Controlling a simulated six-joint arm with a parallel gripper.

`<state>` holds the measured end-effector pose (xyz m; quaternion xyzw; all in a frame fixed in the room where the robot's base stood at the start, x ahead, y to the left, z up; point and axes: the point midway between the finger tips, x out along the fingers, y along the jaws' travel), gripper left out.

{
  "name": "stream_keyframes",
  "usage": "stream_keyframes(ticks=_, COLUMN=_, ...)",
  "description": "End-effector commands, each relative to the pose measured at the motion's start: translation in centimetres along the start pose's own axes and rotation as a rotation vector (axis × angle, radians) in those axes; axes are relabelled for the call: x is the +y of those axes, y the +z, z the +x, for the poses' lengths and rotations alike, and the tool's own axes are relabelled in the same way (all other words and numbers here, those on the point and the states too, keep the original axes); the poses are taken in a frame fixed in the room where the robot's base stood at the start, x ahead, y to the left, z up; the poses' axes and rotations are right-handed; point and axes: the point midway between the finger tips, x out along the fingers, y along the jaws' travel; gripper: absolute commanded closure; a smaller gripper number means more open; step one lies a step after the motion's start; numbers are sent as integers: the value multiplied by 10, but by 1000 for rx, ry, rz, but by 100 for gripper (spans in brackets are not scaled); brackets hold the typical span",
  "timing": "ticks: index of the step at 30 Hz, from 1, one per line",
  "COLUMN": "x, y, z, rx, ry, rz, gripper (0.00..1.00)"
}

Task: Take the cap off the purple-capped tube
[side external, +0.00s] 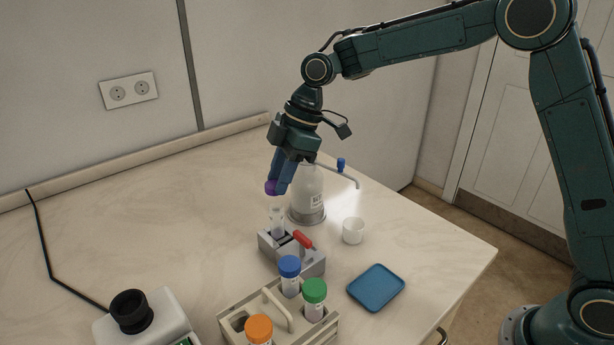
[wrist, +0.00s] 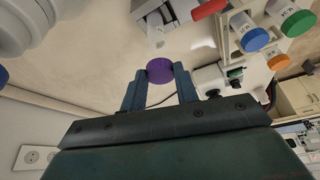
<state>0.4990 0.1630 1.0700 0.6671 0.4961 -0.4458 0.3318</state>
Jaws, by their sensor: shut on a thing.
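My gripper (side external: 279,186) is shut on the purple cap (side external: 270,188), which sits between the fingertips. The purple cap (wrist: 160,70) also shows between both fingers of my gripper (wrist: 160,79) in the wrist view. An open, clear tube (side external: 277,220) stands upright in the grey clamp holder (side external: 312,266) with a red handle (side external: 303,240). The cap is above the tube, with a visible gap between them in the side view. The tube (wrist: 156,38) shows beyond the cap in the wrist view.
A beige rack (side external: 232,306) holds tubes with blue (side external: 289,266), green (side external: 314,290) and orange (side external: 259,329) caps. A white dispenser bottle (side external: 306,188) stands close behind my gripper. A white cup (side external: 353,231) and a blue tray (side external: 376,288) lie right.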

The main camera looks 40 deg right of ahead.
Motion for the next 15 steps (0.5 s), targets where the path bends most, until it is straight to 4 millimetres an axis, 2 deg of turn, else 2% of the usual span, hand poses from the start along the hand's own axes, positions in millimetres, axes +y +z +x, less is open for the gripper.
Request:
stream_keyframes(ticks=9, x=1, y=-28, z=-68, rx=1, ry=7, rz=-3, gripper=90)
stream_keyframes(ticks=15, x=1, y=-40, z=-96, rx=3, ry=2, rz=-1, gripper=90)
